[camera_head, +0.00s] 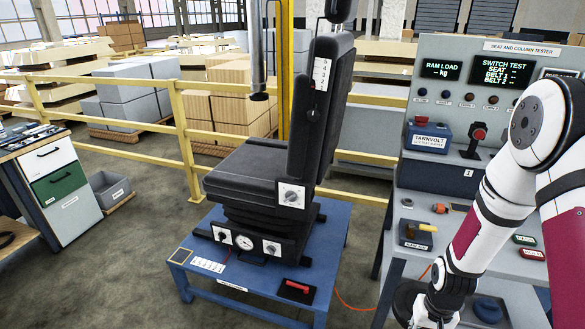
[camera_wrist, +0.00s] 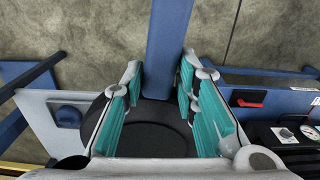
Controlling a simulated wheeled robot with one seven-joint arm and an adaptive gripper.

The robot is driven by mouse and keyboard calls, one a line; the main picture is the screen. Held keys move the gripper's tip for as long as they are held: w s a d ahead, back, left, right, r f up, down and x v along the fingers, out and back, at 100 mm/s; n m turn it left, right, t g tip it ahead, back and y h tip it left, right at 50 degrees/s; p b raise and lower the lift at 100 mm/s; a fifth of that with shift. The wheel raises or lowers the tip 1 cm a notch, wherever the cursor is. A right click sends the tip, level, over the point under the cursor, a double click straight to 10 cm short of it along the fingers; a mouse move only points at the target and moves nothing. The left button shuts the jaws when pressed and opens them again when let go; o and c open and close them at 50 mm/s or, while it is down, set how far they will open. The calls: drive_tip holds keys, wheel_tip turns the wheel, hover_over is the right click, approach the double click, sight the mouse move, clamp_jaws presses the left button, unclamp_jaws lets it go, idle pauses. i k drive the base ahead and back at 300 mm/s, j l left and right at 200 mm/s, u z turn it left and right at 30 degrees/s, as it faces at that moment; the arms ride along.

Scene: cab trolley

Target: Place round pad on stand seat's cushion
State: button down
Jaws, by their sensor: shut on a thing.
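The stand seat (camera_head: 300,120) is black, with an upright backrest, on a low blue platform (camera_head: 250,275). Its flat cushion (camera_head: 245,172) is bare on top. My gripper (camera_head: 430,318) is low at the lower right of the head view, beside the grey test bench and well right of the seat. A dark round pad (camera_head: 404,298) shows at my gripper, partly hidden by it and the arm. In the wrist view the pad (camera_wrist: 150,140) lies between the teal-lined fingers of my gripper (camera_wrist: 160,88), which is shut on it.
The tester bench (camera_head: 420,170) with displays and a joystick stands right of the seat. Yellow railings (camera_head: 185,140) run behind the seat. The platform's front holds a red-handled item (camera_head: 298,288) and a gauge (camera_head: 244,241). Floor shows between the platform and bench, crossed by an orange cable.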

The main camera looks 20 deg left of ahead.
sight(266, 166)
drive_tip(key=i+j, duration=0.1)
drive_tip(key=j, duration=0.25)
drive_tip(key=i+j+u, duration=0.1)
drive_tip(key=j, duration=0.25)
drive_tip(key=i+j, duration=0.15)
drive_tip(key=j, duration=0.2)
drive_tip(key=i+j, duration=0.15)
drive_tip(key=j, duration=0.2)
drive_tip(key=i+j+u, duration=0.1)
drive_tip(key=j, duration=0.25)
drive_tip(key=i+j, duration=0.15)
drive_tip(key=j, duration=0.2)
